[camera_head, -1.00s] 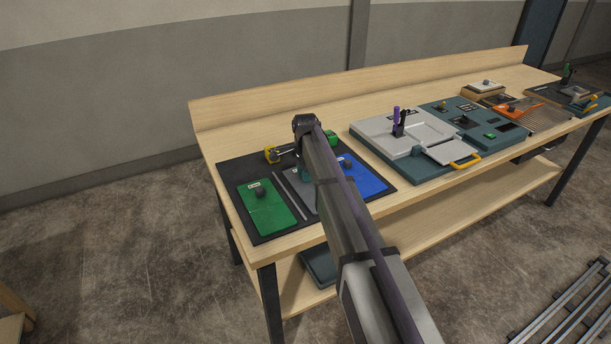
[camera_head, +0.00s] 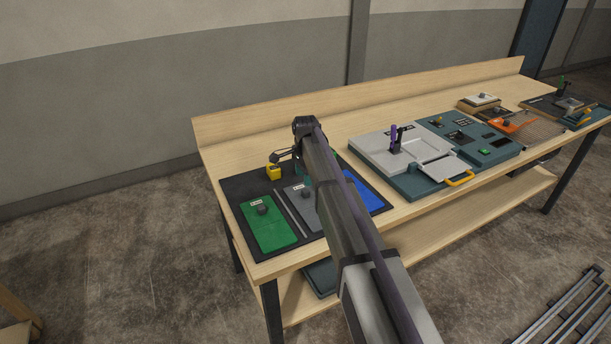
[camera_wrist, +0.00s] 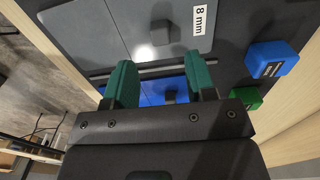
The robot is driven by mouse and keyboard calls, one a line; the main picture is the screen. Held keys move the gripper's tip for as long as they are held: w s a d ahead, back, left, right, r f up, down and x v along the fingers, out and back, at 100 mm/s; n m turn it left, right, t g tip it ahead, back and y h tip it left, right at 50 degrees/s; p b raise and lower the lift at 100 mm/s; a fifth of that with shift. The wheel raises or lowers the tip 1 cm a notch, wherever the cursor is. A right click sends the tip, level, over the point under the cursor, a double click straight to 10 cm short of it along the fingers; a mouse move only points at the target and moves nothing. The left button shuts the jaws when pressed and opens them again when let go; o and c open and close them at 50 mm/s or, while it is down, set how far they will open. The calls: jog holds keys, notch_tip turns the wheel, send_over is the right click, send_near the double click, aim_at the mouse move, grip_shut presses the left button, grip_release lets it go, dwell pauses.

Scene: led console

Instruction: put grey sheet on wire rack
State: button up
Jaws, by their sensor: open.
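The grey sheet (camera_head: 301,192) lies on a dark mat between a green and a blue sheet, with a dark knob and a small label; my arm covers part of it. In the wrist view a grey sheet (camera_wrist: 188,38) marked "8 mm" lies beyond my fingertips. My gripper (camera_wrist: 161,78) is open and empty, its two green fingers apart. The blue sheet and its dark knob show between and behind the fingers. In the head view my arm hides most of the gripper. The wire rack (camera_head: 545,130) is at the bench's far right.
The green sheet (camera_head: 267,222) and blue sheet (camera_head: 371,195) flank the grey one. A yellow block (camera_head: 273,172) stands at the mat's back. A blue block (camera_wrist: 270,60) and green block (camera_wrist: 245,97) show in the wrist view. A grey-and-teal console (camera_head: 420,180) stands mid-bench. An orange piece (camera_head: 510,124) is beside the rack.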

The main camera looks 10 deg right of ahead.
aim_at(306, 190)
notch_tip(306, 190, up, 6)
jog(key=p, duration=0.4)
jog(key=s+d+n, duration=0.1)
jog(key=s+n, duration=1.3)
jog(key=s, duration=2.1)
jog(key=shift+d+f+n+b, duration=0.15)
jog(key=shift+f+n+b, duration=0.15)
jog(key=shift+b, duration=0.05)
jog(key=shift+o, duration=0.4)
jog(key=shift+w, duration=0.25)
